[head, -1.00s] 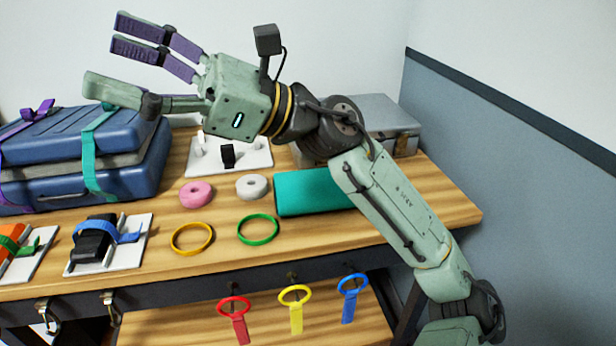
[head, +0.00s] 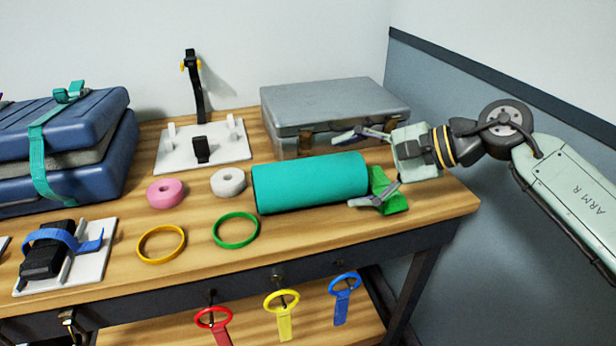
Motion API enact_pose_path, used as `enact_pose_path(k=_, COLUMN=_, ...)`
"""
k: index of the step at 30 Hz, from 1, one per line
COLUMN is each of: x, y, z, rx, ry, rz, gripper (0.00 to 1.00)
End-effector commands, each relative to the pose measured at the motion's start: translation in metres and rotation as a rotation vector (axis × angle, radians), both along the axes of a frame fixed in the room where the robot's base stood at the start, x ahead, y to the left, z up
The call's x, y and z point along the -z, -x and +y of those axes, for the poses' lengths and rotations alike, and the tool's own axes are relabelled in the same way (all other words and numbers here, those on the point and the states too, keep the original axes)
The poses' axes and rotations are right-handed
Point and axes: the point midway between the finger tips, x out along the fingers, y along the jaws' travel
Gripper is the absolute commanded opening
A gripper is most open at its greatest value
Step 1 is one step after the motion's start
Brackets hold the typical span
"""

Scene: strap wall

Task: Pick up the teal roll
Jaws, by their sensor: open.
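The teal roll (head: 310,182) lies on its side on the wooden workbench, right of the middle. It is a thick cylinder with its length running left to right. My gripper (head: 362,168) is at the roll's right end, coming in from the right. Its fingers are spread apart, one toward the back and one toward the front of that end. Whether the fingers touch the roll I cannot tell. A green piece (head: 391,196) lies at the roll's right end, partly hidden by the front finger.
A grey case (head: 335,105) stands close behind the roll. A white roll (head: 228,182), a pink roll (head: 165,193), a green ring (head: 236,231) and a yellow ring (head: 161,244) lie to its left. The workbench (head: 330,235) is clear in front of the roll.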

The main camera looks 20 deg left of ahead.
Motion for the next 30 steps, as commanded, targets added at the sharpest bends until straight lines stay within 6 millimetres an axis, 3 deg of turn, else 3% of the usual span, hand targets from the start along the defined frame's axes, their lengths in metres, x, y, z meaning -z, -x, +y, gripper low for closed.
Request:
enact_pose_path(k=15, x=0.026, y=0.002, z=0.053, rx=-0.001, ry=0.000, rz=0.002, gripper=0.79)
enact_pose_path(k=24, x=0.031, y=0.001, z=0.057, rx=0.001, ry=-0.003, rz=0.000, gripper=0.79)
enact_pose_path(k=30, x=0.031, y=0.002, z=0.057, rx=0.002, ry=-0.003, rz=0.001, gripper=0.66)
